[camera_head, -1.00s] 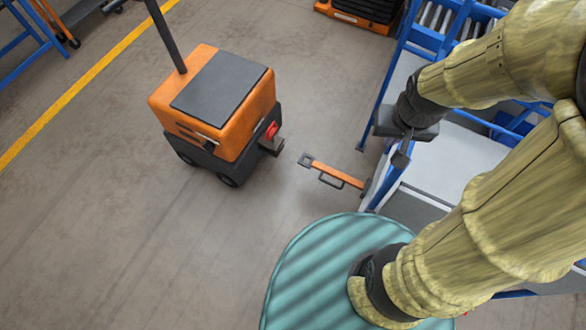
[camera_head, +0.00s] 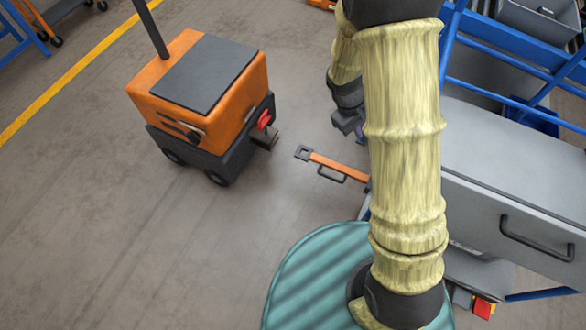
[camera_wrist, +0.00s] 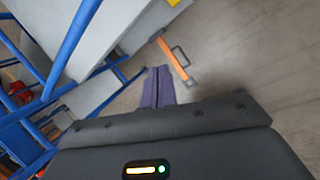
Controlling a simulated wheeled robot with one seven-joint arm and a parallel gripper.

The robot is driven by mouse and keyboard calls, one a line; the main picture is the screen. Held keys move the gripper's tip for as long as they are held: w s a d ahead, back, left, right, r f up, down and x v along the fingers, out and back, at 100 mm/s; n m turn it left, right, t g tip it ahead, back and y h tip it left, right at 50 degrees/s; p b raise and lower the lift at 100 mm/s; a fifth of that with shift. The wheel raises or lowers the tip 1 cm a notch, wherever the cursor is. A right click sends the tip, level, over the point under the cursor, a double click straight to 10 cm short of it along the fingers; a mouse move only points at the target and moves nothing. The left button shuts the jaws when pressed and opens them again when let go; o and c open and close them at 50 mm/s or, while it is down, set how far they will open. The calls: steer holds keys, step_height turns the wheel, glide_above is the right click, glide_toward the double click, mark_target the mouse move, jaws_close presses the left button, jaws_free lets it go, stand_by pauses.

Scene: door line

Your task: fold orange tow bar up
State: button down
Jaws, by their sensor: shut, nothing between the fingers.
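The orange tow bar (camera_head: 334,166) sticks out low from the blue-framed cart toward the orange tug. It has a dark square ring at its free end and a dark loop handle along one side. In the wrist view the tow bar (camera_wrist: 178,57) lies beyond my fingers, with clear space between. My gripper (camera_wrist: 158,72) is shut and empty, its two fingers together. In the head view my gripper (camera_head: 350,124) is partly hidden by my arm and appears above and right of the bar.
The orange and black tug (camera_head: 208,100) stands left of the bar, its dark hitch (camera_head: 266,138) apart from the bar's ring. The cart with blue rails and a grey box (camera_head: 510,190) fills the right side. Open floor lies at lower left.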

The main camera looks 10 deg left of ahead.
steer(key=w+a+f+n+t+h+b, duration=0.2)
steer(key=w+a+f+n+b, duration=0.3)
steer(key=f, duration=0.6)
steer(key=w+a+f+n+t+h+b, duration=0.1)
steer(key=f+n+b, duration=0.2)
steer(key=f+b, duration=0.55)
steer(key=w+a+f+n+t+h+b, duration=0.2)
steer(key=w+a+f+n+b, duration=0.15)
steer(key=f, duration=1.05)
steer(key=a+f+n+t+y+b, duration=0.1)
steer(key=a+f+n+t+b, duration=0.1)
steer(key=f, duration=0.5)
steer(key=w+a+f+n+t+y+b, duration=0.1)
steer(key=a+f+n+t+b, duration=0.2)
steer(key=a+f+n+b, duration=0.2)
steer(key=a+f+n+t+y+b, duration=0.2)
steer(key=a+f+n+b, duration=0.2)
steer(key=f, duration=0.6)
steer(key=a, duration=0.2)
steer(key=shift+w+a+f+n+t, duration=0.2)
steer(key=shift+a+f+n+t, duration=0.1)
steer(key=shift+f+n, duration=0.1)
steer(key=f+b+x, duration=0.1)
steer(key=b+x, duration=0.5)
steer(key=x, duration=0.4)
step_height(320, 180, up, 5)
steer(key=shift+f+b, duration=0.1)
steer(key=shift+b, duration=0.45)
